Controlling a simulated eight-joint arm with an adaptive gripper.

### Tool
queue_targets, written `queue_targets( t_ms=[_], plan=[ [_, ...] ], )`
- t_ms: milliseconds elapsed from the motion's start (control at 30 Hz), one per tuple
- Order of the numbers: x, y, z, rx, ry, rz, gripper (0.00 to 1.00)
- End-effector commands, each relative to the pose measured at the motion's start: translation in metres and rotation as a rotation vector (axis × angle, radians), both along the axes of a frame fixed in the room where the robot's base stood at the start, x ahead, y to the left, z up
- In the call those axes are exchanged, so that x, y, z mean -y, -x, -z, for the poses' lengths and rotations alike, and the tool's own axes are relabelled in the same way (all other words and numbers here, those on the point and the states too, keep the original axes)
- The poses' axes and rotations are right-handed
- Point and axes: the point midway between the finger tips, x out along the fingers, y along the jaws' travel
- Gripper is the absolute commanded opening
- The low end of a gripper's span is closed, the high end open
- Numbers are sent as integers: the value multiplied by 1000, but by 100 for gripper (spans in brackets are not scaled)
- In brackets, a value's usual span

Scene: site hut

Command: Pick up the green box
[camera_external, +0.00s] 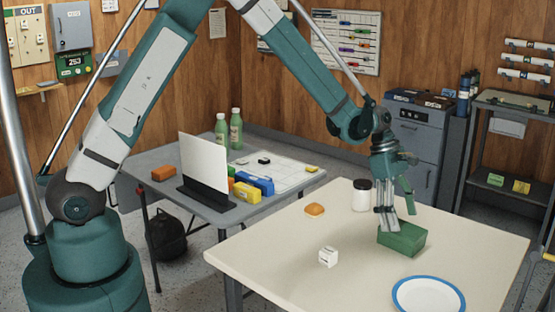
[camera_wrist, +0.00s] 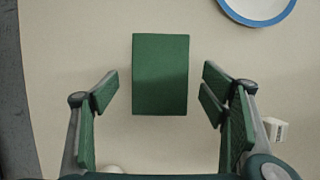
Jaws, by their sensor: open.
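The green box (camera_external: 405,242) lies on the cream table toward its back right. In the wrist view the green box (camera_wrist: 160,75) sits ahead of and between the two fingers, with a gap on each side. My gripper (camera_external: 395,212) is above the box in the external view and overlaps its left part there. In the wrist view my gripper (camera_wrist: 158,92) is open, with green pads and nothing between the pads in its grip. I cannot tell how high the fingertips are above the table.
On the cream table (camera_external: 285,245) are a white jar (camera_external: 362,195), an orange bun-like item (camera_external: 315,210), a small white cube (camera_external: 328,257) and a blue-rimmed plate (camera_external: 428,295). The jar stands close behind my gripper. A grey table (camera_external: 150,160) with bottles and boxes stands behind.

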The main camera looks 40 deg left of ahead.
Motion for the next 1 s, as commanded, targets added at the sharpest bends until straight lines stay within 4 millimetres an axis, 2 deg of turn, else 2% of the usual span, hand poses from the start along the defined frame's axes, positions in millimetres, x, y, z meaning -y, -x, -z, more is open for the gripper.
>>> queue_targets(
  t_ms=[200, 400, 1000],
  plan=[
    [7, 1, 25, 0, 0, 1, 72],
    [14, 2, 41, 0, 0, 1, 72],
    [15, 2, 42, 0, 0, 0, 72]
  ],
)
